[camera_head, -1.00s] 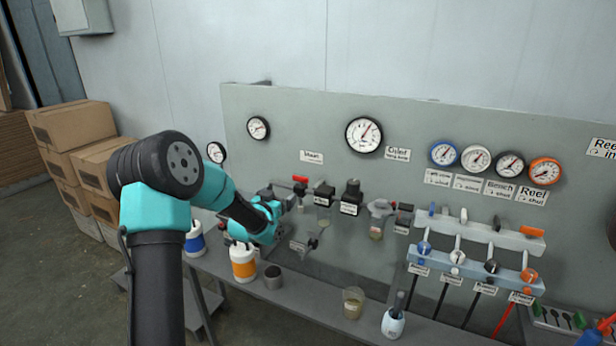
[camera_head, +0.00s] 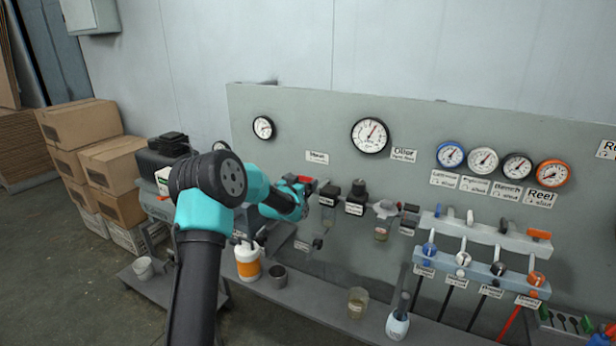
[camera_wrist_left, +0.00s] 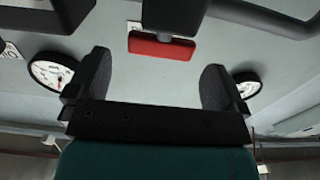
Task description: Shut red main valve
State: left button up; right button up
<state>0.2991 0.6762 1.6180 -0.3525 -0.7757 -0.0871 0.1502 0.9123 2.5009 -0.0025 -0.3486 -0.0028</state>
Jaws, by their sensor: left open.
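The red valve handle (camera_head: 306,179) is a small bar on the pipework at the left part of the grey panel, under the Main label. In the left wrist view the red handle (camera_wrist_left: 162,46) lies crosswise on a black stem, ahead of and between the two fingers. My left gripper (camera_wrist_left: 157,66) is open and empty, with a finger on either side of the handle's line and no visible contact. In the head view my left gripper (camera_head: 300,193) is right at the handle, partly hiding it and its pipe. My right gripper is not in view.
Black regulators (camera_head: 355,197) stand close to the right of the handle. A white-and-orange bottle (camera_head: 248,263), a dark cup (camera_head: 278,277) and a beaker (camera_head: 357,302) stand on the shelf below. A row of coloured valves (camera_head: 480,255) is farther right. Boxes (camera_head: 80,123) are stacked at left.

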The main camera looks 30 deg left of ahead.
aim_at(305, 178)
pick_arm(q)
jog(key=shift+w+a, duration=0.15)
jog(key=shift+w, duration=2.65)
jog(key=shift+c, duration=0.2)
jog(key=c, duration=0.9)
